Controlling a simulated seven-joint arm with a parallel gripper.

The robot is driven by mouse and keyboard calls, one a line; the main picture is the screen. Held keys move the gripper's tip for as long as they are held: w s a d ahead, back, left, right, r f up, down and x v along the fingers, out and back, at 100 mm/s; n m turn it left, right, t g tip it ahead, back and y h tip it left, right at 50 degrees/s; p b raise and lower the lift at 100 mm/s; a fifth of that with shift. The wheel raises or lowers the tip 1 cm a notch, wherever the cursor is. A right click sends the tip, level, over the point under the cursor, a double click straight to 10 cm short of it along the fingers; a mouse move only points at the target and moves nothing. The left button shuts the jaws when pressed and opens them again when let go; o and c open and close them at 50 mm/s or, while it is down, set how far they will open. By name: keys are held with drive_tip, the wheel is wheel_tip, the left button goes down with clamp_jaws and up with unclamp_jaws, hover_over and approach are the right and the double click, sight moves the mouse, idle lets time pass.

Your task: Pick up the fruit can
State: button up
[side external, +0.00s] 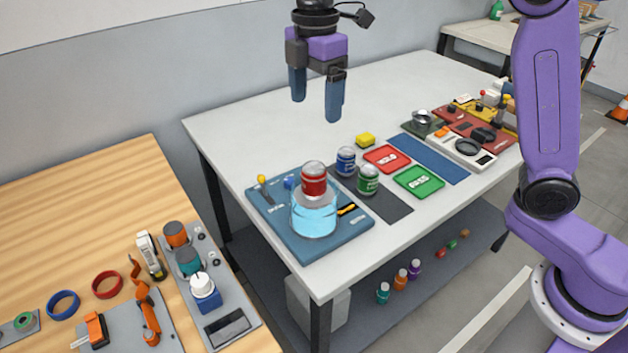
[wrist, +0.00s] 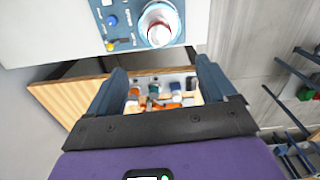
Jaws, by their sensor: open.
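Three cans show on the white table in the side external view: a red can (side external: 314,179), a dark blue can (side external: 345,161) and a green can (side external: 368,180). Their labels are too small to read, so I cannot tell which is the fruit can. The red can is upright at a clear, blue-lit cylinder (side external: 314,216) on a blue panel (side external: 268,213). In the wrist view the red can (wrist: 158,31) shows from above inside a pale ring. My gripper (side external: 316,110) is open and empty, pointing down, high above the table and apart from all cans.
Control panels crowd the table's far right. The white table's back left (side external: 240,130) is clear. A wooden bench (side external: 90,215) with small parts stands left.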

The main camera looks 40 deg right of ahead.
sight(314, 166)
wheel_tip(314, 166, down, 17)
drive_tip(key=shift+f, duration=0.15)
idle(0.7)
drive_tip(key=shift+c, duration=0.3)
drive_tip(key=shift+w+a, duration=0.1)
drive_tip(key=c, duration=1.3)
